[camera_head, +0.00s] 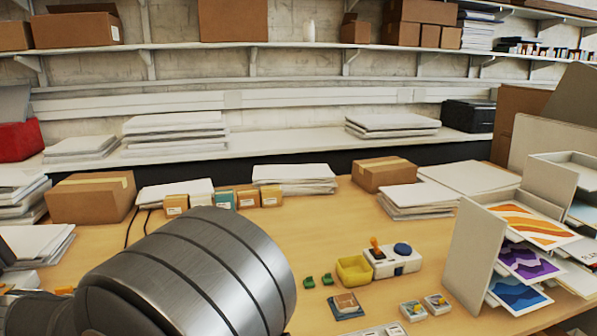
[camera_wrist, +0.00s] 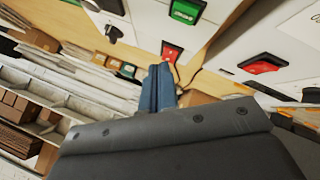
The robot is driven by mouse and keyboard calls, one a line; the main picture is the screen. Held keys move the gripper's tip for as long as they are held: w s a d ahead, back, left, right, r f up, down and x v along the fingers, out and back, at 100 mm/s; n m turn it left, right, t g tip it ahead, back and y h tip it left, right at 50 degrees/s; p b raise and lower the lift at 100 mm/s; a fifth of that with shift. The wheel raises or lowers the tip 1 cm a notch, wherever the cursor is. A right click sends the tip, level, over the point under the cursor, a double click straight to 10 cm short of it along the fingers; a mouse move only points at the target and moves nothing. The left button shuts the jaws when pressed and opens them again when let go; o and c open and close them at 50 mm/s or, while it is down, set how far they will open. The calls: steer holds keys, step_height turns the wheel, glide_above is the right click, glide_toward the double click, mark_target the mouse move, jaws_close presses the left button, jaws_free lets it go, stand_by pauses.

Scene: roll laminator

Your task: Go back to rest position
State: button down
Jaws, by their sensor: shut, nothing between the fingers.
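My gripper (camera_wrist: 158,82) shows in the wrist view, its blue-grey fingers closed together with nothing between them. It points toward a white machine panel (camera_wrist: 225,22) in that tilted view. The panel carries a green switch (camera_wrist: 187,10), a red switch (camera_wrist: 171,52) and a second red switch (camera_wrist: 262,64). The fingertips appear close to the first red switch, but I cannot tell whether they touch it. In the head view my grey metal arm fills the lower left, and the gripper is out of sight there.
The wooden table (camera_head: 318,230) has free room in the middle. A yellow bin (camera_head: 354,270), a white device with a blue knob (camera_head: 396,262) and small green items stand at front right. A rack of colourful prints (camera_head: 522,262) is at right. Cardboard boxes (camera_head: 92,198) and paper stacks line the back.

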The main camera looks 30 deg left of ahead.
step_height(320, 180, up, 11)
steer(key=w+m+g+h, duration=0.1)
steer(key=m+g+h, duration=0.3)
steer(key=g, duration=0.4)
steer(key=shift+a+m, duration=0.3)
steer(key=shift+m, duration=0.4)
stand_by(0.7)
steer(key=shift+r, duration=0.1)
